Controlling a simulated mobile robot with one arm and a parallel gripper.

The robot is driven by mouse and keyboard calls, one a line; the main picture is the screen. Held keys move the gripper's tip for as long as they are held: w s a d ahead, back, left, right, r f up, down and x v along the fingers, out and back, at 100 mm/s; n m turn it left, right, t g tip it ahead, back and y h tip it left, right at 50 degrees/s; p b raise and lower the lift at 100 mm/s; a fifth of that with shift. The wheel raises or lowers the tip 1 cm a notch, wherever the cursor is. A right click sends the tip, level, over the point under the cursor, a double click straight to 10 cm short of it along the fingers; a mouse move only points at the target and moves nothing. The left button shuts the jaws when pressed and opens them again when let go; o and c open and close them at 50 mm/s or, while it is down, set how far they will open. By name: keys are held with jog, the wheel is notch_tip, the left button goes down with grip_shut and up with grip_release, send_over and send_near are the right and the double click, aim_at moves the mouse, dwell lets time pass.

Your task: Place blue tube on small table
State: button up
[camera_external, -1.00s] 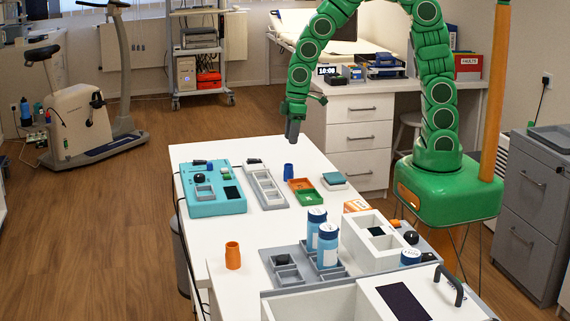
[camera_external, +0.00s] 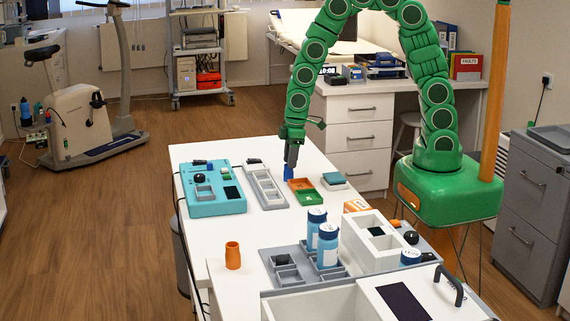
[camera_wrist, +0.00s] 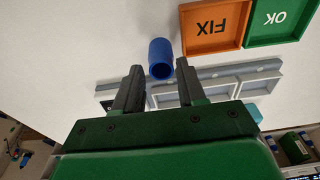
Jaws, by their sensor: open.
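The blue tube (camera_wrist: 161,58) stands on the white table, seen in the wrist view just beyond and between my fingertips. In the external view the tube (camera_external: 288,172) shows directly under my gripper (camera_external: 290,160), partly covered by it. In the wrist view my gripper (camera_wrist: 158,78) is open, with one dark finger on each side and nothing held between them. I cannot tell whether a finger touches the tube. The white table (camera_external: 235,245) carries the tube and several other items. I cannot tell which surface is the small table.
Orange FIX tray (camera_wrist: 212,28) and green OK tray (camera_wrist: 275,20) lie right of the tube. A grey-white compartment tray (camera_external: 265,187) and a teal box (camera_external: 215,205) lie left. Blue-white bottles (camera_external: 327,246) and an orange cup (camera_external: 232,256) stand nearer the camera. Bare tabletop lies between.

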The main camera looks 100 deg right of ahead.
aim_at(288, 170)
jog(key=shift+w+f, duration=0.25)
jog(key=shift+f, duration=1)
jog(key=shift+w+f, duration=0.25)
jog(key=shift+f, duration=0.95)
jog(key=c, duration=0.7)
jog(key=shift+c, duration=0.2)
jog(key=shift+r, duration=0.15)
notch_tip(288, 170, up, 10)
jog(key=w+a+f, duration=0.2)
jog(key=w+a, duration=1.2)
jog(key=a, duration=0.1)
jog(key=shift+a+f, duration=0.15)
jog(key=shift+a, duration=0.2)
